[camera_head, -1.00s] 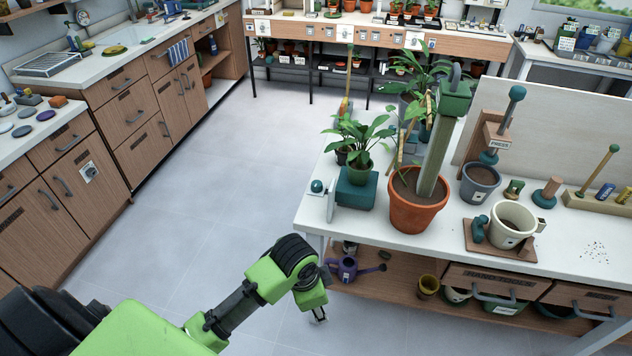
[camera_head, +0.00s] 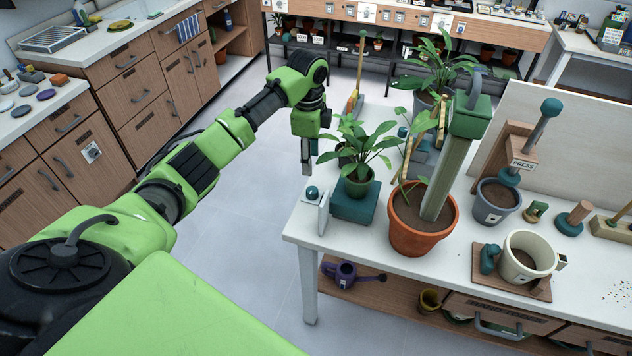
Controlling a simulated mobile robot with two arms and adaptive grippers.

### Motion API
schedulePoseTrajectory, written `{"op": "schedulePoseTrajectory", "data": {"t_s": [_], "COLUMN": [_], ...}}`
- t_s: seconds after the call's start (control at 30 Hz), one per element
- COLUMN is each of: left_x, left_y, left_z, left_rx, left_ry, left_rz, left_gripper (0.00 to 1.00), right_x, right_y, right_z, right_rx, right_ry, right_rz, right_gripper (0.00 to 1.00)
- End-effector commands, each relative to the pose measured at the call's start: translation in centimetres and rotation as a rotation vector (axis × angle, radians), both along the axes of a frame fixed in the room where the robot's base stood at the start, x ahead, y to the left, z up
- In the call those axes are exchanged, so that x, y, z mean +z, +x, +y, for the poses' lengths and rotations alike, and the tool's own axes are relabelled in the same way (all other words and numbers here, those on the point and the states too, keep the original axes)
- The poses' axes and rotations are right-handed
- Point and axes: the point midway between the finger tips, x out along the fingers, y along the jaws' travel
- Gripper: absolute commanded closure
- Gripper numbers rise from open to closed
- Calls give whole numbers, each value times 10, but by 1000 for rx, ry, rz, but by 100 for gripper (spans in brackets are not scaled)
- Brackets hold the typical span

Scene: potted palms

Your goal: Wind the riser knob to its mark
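The riser is a teal block (camera_head: 353,203) near the bench's left edge, with a small potted leafy plant (camera_head: 357,184) on top. A round teal knob (camera_head: 312,193) sits at its left side, by an upright white plate (camera_head: 323,212); any mark on the plate is too small to read. My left gripper (camera_head: 306,168) points down just beyond and above the knob, off the bench's left edge, apart from the knob. Its fingers are seen edge-on, so their opening is unclear. My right gripper is out of view.
A large terracotta pot (camera_head: 416,238) with a tall green post (camera_head: 447,178) stands right of the riser. A grey pot (camera_head: 494,203) and a cream pot (camera_head: 528,256) stand farther right. Open floor (camera_head: 250,255) lies left of the bench (camera_head: 345,247).

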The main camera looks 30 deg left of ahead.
Motion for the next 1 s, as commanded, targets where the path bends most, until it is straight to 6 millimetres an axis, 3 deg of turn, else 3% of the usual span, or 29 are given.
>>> {"op": "schedulePoseTrajectory", "data": {"t_s": [0.1,0.27,0.37,0.53,0.63,1.0], "left_x": [-21,-56,-78,-107,-118,-127], "left_y": [-1,1,2,4,5,6], "left_z": [0,0,0,0,1,1], "left_rx": [1,1,1,2,1,0], "left_ry": [1,-1,1,0,1,0], "left_rz": [6,5,4,2,1,-1], "left_gripper": [58,58,58,58,58,58], "right_x": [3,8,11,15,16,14], "right_y": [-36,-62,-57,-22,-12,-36], "right_z": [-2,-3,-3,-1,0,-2], "right_rx": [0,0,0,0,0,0], "right_ry": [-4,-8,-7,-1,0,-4], "right_rz": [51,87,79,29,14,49], "right_gripper": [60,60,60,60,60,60]}}
